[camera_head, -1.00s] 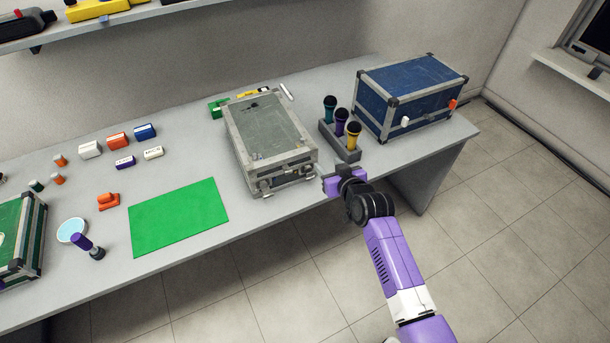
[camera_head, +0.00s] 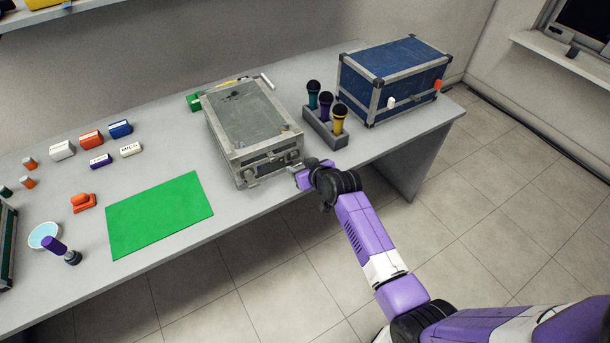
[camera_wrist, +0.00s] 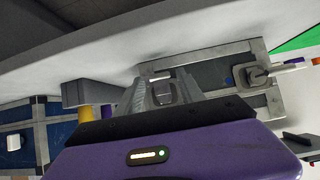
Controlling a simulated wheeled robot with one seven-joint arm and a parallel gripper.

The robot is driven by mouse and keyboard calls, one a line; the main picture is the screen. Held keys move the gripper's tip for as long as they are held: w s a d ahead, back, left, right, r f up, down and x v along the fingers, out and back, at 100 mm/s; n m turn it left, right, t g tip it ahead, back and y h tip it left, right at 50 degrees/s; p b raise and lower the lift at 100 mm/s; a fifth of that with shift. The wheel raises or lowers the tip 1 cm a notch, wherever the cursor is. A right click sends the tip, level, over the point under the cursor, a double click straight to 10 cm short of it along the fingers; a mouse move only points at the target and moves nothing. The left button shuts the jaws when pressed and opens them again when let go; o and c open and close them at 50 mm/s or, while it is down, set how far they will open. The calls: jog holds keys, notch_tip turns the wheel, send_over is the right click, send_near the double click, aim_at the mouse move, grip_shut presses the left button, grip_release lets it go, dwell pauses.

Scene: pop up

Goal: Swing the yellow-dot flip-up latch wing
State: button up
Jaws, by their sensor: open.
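The grey flight case (camera_head: 245,120) lies on the table with metal edging and latches along its front face. One front latch (camera_head: 247,174) is at the left and another (camera_head: 292,156) at the right. My gripper (camera_head: 303,172) is in front of the case's right front corner. In the wrist view, my open gripper (camera_wrist: 162,88) has its fingers pointing at the case front, with one latch (camera_wrist: 160,92) showing between them; contact cannot be told. The other latch (camera_wrist: 262,76), with a protruding wing, is to the right. I cannot make out a yellow dot on either.
A grey holder (camera_head: 325,134) with three microphones stands close to the right of the case and near my gripper. A blue case (camera_head: 390,80) is farther right. A green mat (camera_head: 160,215) lies to the left. The table's front edge runs below my gripper.

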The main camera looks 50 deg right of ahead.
jog(key=shift+b+x, duration=0.75)
jog(key=shift+x, duration=0.35)
jog(key=shift+s+r+p, duration=0.1)
jog(key=shift+r+p, duration=0.05)
jog(key=shift+p, duration=0.15)
jog(key=c, duration=0.9)
jog(key=shift+s+a+r+p, duration=0.2)
jog(key=shift+s+p, duration=0.15)
jog(key=shift+s, duration=0.25)
jog(key=shift+s+r+p, duration=0.15)
jog(key=shift+s+p, duration=0.15)
jog(key=shift+p, duration=0.05)
jog(key=shift+s+a+r, duration=0.1)
jog(key=shift+s+a+p, duration=0.1)
jog(key=shift+s+p, duration=0.25)
